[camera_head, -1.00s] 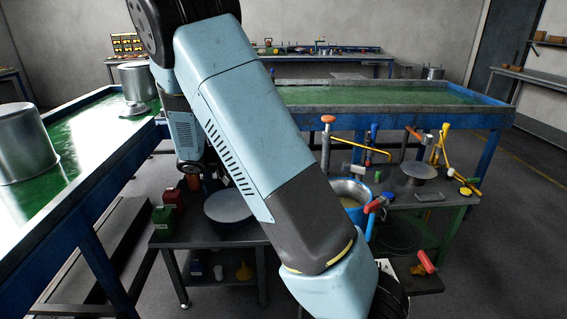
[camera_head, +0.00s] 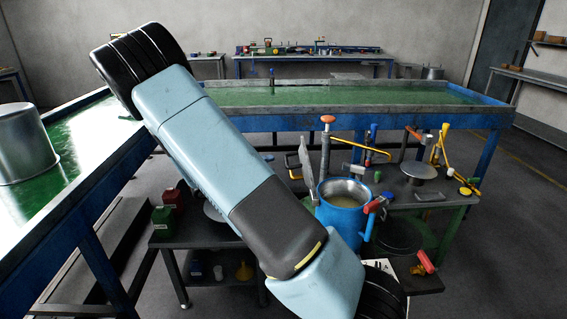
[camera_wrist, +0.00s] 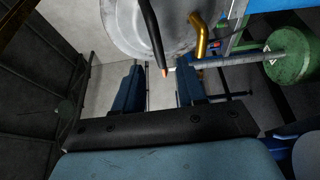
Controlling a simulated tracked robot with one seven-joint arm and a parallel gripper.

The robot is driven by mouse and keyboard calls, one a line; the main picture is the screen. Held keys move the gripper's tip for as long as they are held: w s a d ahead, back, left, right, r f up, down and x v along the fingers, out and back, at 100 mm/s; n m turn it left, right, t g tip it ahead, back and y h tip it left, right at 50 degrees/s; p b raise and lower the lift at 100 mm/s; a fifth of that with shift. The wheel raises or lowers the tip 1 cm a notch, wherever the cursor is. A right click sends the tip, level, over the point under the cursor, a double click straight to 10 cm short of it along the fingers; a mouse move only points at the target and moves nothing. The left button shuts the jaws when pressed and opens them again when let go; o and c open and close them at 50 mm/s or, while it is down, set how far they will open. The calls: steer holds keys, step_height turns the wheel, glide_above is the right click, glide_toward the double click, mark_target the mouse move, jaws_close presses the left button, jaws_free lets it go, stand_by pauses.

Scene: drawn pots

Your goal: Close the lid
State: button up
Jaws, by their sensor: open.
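A blue pot (camera_head: 343,222) with a pale metal inside stands between the two low tables in the head view. It is open at the top. A thin grey lid (camera_head: 306,166) stands almost upright at its left rim, tilted away from the opening. My arm crosses in front of the pot's lower left, and my gripper does not show in the head view.
In the wrist view a dark rod (camera_wrist: 152,35), a bent golden bar (camera_wrist: 201,38) and a green round knob (camera_wrist: 290,55) are near my fingers. Red-handled levers (camera_head: 373,203) stand close to the pot's right. A blue-framed green bench (camera_head: 400,95) runs behind.

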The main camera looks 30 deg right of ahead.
mark_target(286, 159)
steer(key=d, duration=0.7)
steer(key=shift+d, duration=0.2)
steer(key=shift+c, duration=0.4)
jaws_close()
steer(key=shift+a, duration=0.2)
steer(key=shift+d, duration=0.1)
